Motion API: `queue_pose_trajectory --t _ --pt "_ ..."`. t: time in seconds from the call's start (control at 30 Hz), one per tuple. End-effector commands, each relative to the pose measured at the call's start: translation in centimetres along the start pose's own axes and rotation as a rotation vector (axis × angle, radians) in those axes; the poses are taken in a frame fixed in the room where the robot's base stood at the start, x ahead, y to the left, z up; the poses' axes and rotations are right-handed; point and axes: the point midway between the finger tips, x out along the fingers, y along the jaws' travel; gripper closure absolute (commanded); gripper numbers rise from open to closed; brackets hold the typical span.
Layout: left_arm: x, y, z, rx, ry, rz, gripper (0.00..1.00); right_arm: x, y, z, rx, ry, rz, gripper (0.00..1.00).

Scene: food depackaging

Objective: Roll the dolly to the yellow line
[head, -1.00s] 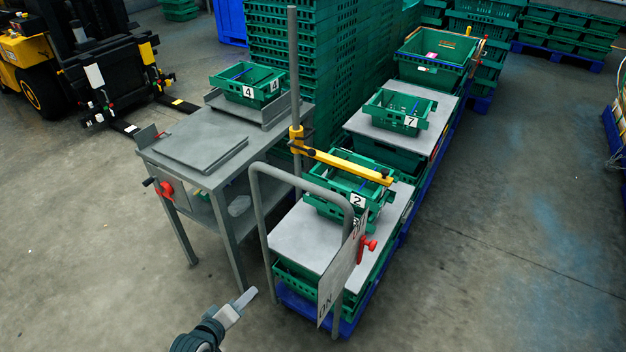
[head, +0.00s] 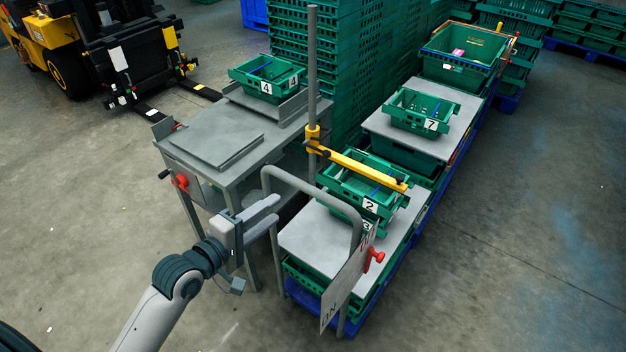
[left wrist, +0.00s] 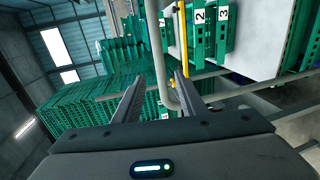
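The dolly is a blue base (head: 372,312) carrying green crates under grey boards, with a grey tubular handle (head: 312,190) at its near end. My left gripper (head: 278,209) is open at the left upright of this handle, its fingers overlapping the upright in the head view. In the left wrist view the handle (left wrist: 158,60) shows between the two parted fingers (left wrist: 158,88); I cannot tell whether it is within their reach. Small crates numbered 2 (head: 371,206) and 7 (head: 431,124) sit on the dolly row. My right gripper and a yellow line are not in view.
A grey table (head: 222,130) with a crate numbered 4 (head: 265,88) stands left of the dolly. A yellow bar (head: 355,167) on a grey post (head: 313,90) reaches over the crates. A forklift (head: 110,55) stands back left. The floor at right is clear.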

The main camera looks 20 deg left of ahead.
Motion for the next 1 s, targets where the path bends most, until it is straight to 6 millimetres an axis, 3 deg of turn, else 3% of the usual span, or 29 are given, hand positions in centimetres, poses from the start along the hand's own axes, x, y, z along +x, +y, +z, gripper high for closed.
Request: queue_pose_trajectory --t 0.37,1.0 --pt "3.4 0.2 0.0 0.001 0.0 0.001 0.62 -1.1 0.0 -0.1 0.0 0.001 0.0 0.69" --pt "14.5 0.2 0.0 0.002 0.0 -0.001 0.62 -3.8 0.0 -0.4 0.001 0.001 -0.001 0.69"
